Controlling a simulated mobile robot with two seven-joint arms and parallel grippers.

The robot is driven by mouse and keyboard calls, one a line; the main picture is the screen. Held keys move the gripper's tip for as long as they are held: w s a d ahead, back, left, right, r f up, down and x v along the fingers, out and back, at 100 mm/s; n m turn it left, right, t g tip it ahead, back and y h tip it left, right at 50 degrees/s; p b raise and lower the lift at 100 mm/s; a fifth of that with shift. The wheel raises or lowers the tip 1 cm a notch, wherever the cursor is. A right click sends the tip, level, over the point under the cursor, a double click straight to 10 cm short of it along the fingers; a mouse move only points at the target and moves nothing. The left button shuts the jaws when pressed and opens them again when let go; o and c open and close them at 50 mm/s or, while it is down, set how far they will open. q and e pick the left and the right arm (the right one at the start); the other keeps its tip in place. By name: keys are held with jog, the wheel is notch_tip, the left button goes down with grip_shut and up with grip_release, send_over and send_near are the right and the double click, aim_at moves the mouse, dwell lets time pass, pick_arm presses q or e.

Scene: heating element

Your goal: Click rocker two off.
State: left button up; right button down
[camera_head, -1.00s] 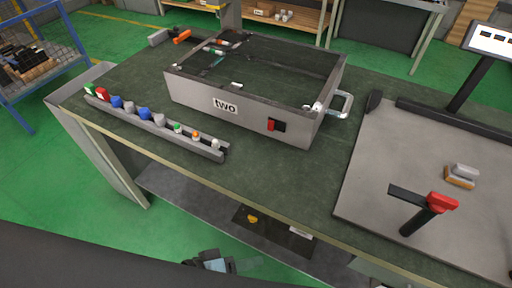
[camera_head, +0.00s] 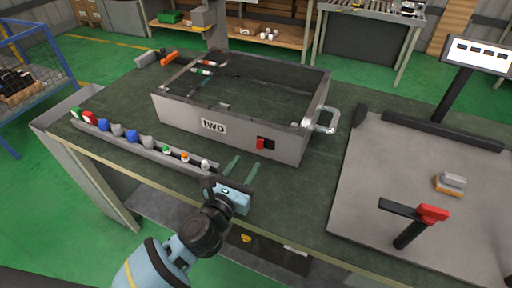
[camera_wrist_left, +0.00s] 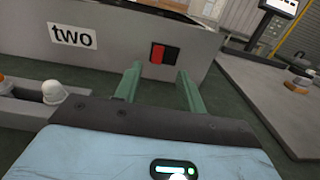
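The grey box labelled "two" (camera_head: 211,126) stands on the dark green table. Its front face carries a red and black rocker (camera_head: 264,143), right of the label. The red half is on the left; the rocker also shows in the left wrist view (camera_wrist_left: 164,54). My left gripper (camera_head: 244,168) is in front of the box and points at its front face. Its two greenish fingers are apart with nothing between them. In the left wrist view the fingers (camera_wrist_left: 157,88) stand below the rocker, roughly on either side of it, seemingly short of the face. My right gripper is not in view.
A rail with several coloured buttons (camera_head: 140,141) lies left of my left gripper. A metal handle (camera_head: 326,120) sticks out from the box's right side. A grey plate (camera_head: 375,190) with a red-topped post (camera_head: 431,214) is at the right.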

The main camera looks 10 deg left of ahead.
aim_at(260, 142)
pick_arm(q)
jog(key=shift+w+f, duration=0.1)
jog(key=shift+x, duration=3.85)
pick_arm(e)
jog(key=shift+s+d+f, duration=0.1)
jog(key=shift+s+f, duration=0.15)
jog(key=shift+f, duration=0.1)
